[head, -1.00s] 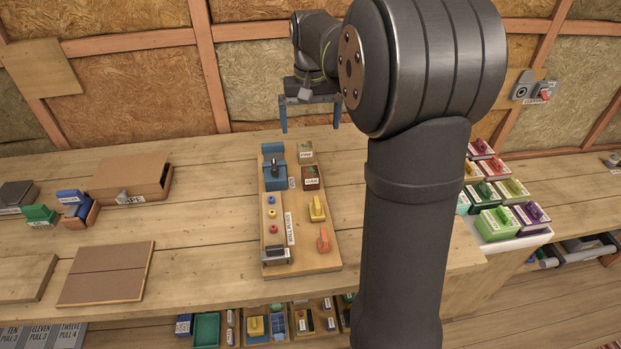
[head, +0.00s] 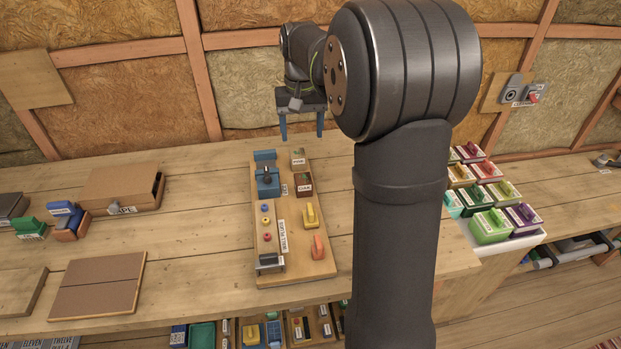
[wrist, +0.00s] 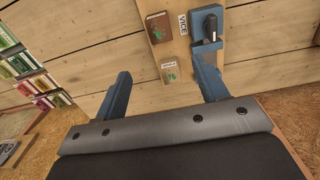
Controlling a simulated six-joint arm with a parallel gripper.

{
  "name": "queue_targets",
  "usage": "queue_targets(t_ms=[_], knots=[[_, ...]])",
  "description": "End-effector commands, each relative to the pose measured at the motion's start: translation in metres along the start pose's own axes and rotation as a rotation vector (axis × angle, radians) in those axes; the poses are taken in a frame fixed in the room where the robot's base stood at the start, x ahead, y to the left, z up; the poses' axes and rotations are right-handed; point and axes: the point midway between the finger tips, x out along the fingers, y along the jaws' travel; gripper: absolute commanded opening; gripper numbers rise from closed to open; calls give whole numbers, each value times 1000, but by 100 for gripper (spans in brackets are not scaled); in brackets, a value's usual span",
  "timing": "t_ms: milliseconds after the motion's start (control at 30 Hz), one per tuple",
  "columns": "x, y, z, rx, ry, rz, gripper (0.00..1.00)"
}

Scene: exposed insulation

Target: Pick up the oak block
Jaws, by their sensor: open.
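The oak block (head: 304,184) is a small reddish-brown block whose white label appears to read OAK. It stands on a wooden board (head: 290,268), right of the blue vice (head: 267,182). A paler block (head: 297,158), seemingly labelled PINE, stands just behind it. My gripper (head: 302,137) is open and empty, pointing down above the back end of the board. In the wrist view, the pale block (wrist: 170,72) shows between the open fingers (wrist: 162,66). The dark oak block (wrist: 157,27) lies beyond it, near the top edge, beside the vice (wrist: 208,25).
The board also carries a yellow piece (head: 311,216), an orange piece (head: 318,247) and a panel of coloured knobs (head: 266,222). A brown box (head: 120,187) stands left. Coloured boxes (head: 490,225) stand right, past my arm. The insulated wall (head: 245,85) rises close behind my gripper.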

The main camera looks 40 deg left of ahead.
Motion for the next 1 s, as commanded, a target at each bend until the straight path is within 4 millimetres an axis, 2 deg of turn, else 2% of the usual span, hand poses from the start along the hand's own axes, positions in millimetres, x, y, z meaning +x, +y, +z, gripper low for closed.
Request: queue_targets(t_ms=[167,500,600,833,1000], knots=[[26,0,1,0,-3,0,66],[98,0,1,0,-2,0,66],[111,0,1,0,-1,0,66],[126,0,2,0,0,0,66],[152,0,6,0,-2,0,66]])
